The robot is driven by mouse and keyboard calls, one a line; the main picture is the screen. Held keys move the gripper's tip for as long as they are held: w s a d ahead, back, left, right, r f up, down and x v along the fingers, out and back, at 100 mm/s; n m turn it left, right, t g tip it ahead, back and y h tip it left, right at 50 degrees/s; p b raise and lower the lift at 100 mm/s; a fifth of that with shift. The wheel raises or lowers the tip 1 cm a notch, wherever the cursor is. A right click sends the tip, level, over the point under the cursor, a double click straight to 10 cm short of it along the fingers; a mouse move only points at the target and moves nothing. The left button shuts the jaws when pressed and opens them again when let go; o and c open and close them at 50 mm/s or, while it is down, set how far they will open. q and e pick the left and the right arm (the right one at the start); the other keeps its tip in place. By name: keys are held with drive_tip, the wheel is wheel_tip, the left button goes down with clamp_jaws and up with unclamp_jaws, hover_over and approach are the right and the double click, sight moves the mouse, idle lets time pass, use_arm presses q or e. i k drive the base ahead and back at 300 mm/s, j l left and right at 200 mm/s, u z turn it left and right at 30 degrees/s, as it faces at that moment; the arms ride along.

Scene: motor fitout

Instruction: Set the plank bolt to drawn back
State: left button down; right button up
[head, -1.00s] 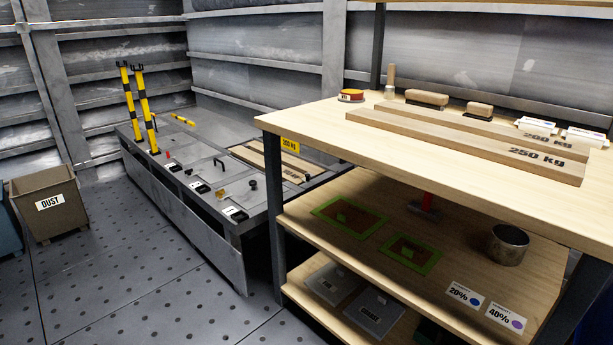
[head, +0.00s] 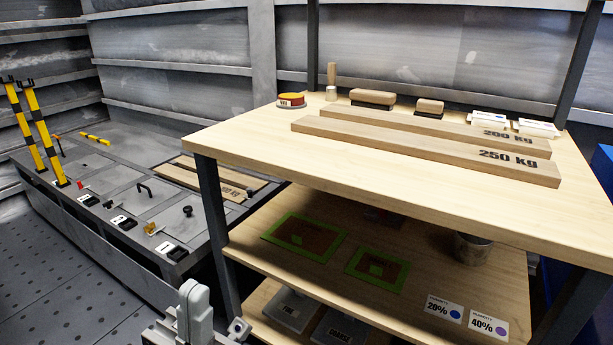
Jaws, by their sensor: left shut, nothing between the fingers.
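A low grey metal platform (head: 95,250) stands at the left, with several small handles, knobs and latches on its top. A wooden plank (head: 205,182) marked in kg lies in its right part. I cannot tell which small fitting is the plank bolt or how it is set. A brass-coloured fitting (head: 153,228) and a black knob (head: 187,211) sit near the plank. My left gripper (head: 194,296) is at the bottom, shut and empty, in front of the shelf unit and apart from the platform fittings. My right gripper is out of view.
A wooden shelf unit (head: 240,140) fills the right, bearing planks marked 200 kg (head: 440,128) and 250 kg (head: 420,150). Its dark front leg (head: 217,235) stands beside the platform. Two striped posts (head: 45,135) rise at the left. The perforated floor (head: 45,300) is clear at lower left.

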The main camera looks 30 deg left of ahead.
sight(249, 197)
drive_tip(key=i+j+z, duration=0.25)
drive_tip(key=j, duration=1)
drive_tip(key=j+z, duration=0.3)
drive_tip(key=j, duration=1.7)
